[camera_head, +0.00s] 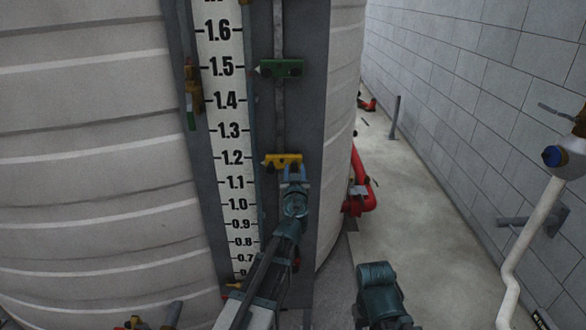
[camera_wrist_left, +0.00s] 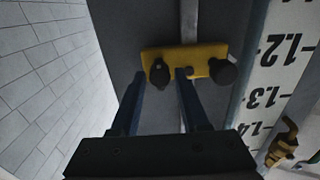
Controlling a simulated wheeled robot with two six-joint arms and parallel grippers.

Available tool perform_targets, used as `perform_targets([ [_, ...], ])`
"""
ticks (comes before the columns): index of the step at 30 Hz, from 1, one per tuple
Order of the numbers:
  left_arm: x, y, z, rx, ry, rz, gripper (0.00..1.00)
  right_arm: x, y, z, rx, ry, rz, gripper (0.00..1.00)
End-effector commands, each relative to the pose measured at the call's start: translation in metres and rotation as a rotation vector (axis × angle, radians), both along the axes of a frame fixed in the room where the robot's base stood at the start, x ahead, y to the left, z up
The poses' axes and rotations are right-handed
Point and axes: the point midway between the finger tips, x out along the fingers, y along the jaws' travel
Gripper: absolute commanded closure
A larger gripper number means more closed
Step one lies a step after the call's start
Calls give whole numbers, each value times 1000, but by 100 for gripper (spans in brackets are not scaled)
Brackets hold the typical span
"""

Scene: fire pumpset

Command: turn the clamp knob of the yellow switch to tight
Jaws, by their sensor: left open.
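The yellow switch (camera_head: 270,161) is mounted on a vertical rail beside the white scale, near the 1.2 mark. In the left wrist view the yellow switch (camera_wrist_left: 205,54) carries two dark knobs. One dark knob (camera_wrist_left: 160,71) sits between the fingertips of my left gripper (camera_wrist_left: 162,76), with a gap visible at the sides. The other dark knob (camera_wrist_left: 223,72) lies outside the right finger. My left gripper (camera_head: 294,172) is open just in front of the switch in the head view and hides part of it. I cannot tell whether a finger touches the switch.
A green switch (camera_head: 281,68) sits higher on the same rail. A large ribbed tank (camera_head: 90,150) stands left. Red pipework (camera_head: 362,178) is right of the panel, and a white pipe (camera_head: 530,240) stands farther right.

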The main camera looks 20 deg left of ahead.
Motion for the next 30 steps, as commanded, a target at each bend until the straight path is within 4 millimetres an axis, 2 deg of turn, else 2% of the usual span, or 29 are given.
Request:
perform_targets([
  [9,4,1,0,0,0,0,55,0,0,0,0,0,0,50],
  [15,3,1,0,0,0,0,91,0,0,0,0,0,0,50],
  [17,3,1,0,0,0,0,100,0,0,0,0,0,0,50],
  [30,3,1,0,20,6,0,100,0,0,0,0,0,0,50],
])
